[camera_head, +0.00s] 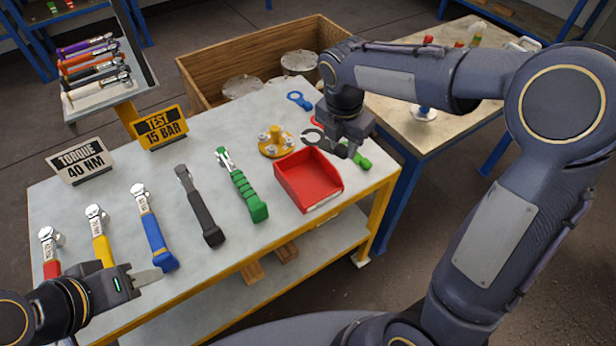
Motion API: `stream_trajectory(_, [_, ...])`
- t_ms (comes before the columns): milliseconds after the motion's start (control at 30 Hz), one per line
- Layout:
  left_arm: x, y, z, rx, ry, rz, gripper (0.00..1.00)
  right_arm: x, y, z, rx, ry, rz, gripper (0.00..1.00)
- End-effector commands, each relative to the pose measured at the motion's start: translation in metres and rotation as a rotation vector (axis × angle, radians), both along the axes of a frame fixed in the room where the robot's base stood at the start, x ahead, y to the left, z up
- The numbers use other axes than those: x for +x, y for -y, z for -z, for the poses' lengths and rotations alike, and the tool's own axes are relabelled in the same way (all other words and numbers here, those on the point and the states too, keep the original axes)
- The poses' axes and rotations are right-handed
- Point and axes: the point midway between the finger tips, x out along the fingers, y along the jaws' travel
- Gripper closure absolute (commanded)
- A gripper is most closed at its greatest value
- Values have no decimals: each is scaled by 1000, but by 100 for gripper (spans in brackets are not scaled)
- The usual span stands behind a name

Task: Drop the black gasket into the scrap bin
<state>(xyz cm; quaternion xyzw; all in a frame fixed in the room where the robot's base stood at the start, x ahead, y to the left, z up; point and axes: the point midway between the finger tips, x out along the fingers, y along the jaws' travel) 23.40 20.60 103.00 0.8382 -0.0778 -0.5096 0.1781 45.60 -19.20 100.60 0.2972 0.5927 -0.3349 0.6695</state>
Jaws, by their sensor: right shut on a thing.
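The black gasket (311,136) shows as a dark ring just left of my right gripper (345,151). My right gripper is low over the table behind the red bin, shut on the gasket; its fingertips partly hide the gasket's tab. I cannot tell whether the ring touches the table. An open red bin (322,189), which looks empty, stands at the table's front right, in front of the gripper. My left gripper (148,278) is at the lower left, near the front edge by the blue-handled wrench; its opening is unclear.
A blue gasket (298,99), a red one (316,120) and a green piece (361,161) lie around my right gripper. Several torque wrenches line the table's front left. A wooden crate (210,66) stands behind.

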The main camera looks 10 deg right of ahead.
Motion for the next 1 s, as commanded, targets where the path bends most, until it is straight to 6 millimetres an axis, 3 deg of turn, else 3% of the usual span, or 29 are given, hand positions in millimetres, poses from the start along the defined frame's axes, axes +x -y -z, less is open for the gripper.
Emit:
stream_trajectory(400, [0, 0, 47, 0, 0, 0, 64, 0, 0, 51, 0, -1, 2, 86])
stream_trajectory(767, [0, 0, 50, 0, 0, 0, 64, 0, 0, 54, 1, 0, 2, 86])
stream_trajectory(800, [0, 0, 50, 0, 0, 0, 64, 0, 0, 54, 1, 0, 2, 66])
stream_trajectory(1000, [0, 0, 50, 0, 0, 0, 64, 0, 0, 54, 1, 0, 3, 44])
